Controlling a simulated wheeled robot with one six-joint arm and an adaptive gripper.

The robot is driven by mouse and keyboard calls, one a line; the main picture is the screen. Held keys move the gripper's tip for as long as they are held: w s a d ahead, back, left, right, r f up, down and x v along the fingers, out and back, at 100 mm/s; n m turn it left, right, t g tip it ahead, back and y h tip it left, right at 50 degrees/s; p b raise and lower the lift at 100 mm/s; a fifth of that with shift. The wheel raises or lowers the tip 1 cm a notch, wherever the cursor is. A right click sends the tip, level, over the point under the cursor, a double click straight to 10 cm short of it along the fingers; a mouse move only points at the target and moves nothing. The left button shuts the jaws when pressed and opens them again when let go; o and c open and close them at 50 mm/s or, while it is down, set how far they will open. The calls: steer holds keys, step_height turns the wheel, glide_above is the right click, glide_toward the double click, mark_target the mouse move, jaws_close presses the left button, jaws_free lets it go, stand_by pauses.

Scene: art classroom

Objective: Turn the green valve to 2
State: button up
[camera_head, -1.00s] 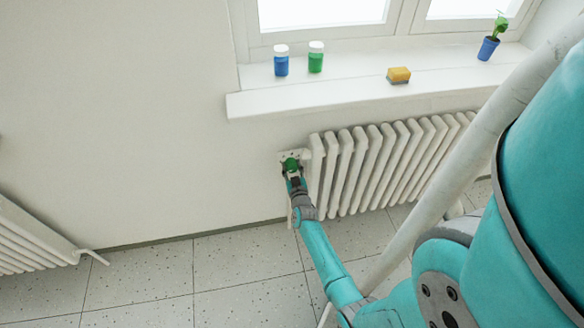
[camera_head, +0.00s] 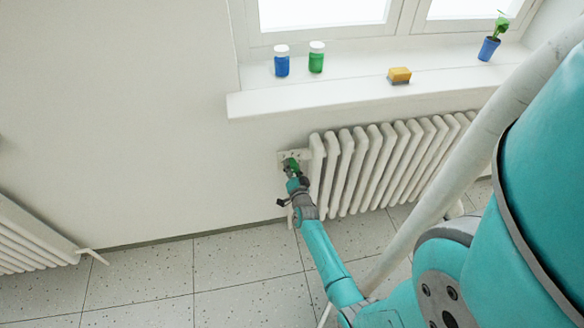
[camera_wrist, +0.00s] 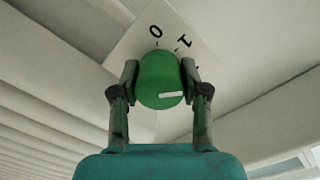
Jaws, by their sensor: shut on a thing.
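The green valve (camera_head: 292,162) is a round knob at the left end of the radiator, below the windowsill. In the wrist view the green valve (camera_wrist: 158,72) fills the space between my gripper's two dark fingers. My gripper (camera_wrist: 160,82) is shut on it, one finger on each side. A white bar mark lies across the knob's lower right and runs nearly level. Behind the knob is a white dial plate (camera_wrist: 182,28) with 0 and 1 and short tick marks. No 2 is visible. In the head view my gripper (camera_head: 292,172) covers the knob's lower part.
The white radiator (camera_head: 385,165) stands close on the right of the valve. The windowsill (camera_head: 330,97) above holds a blue jar (camera_head: 281,66), a green jar (camera_head: 316,62), a sponge (camera_head: 399,76) and a potted plant (camera_head: 488,48).

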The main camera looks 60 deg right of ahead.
steer(key=shift+m, duration=1.2)
steer(key=o, duration=1.1)
steer(key=shift+o, duration=0.2)
steer(key=v, duration=1.2)
steer(key=shift+m, duration=0.3)
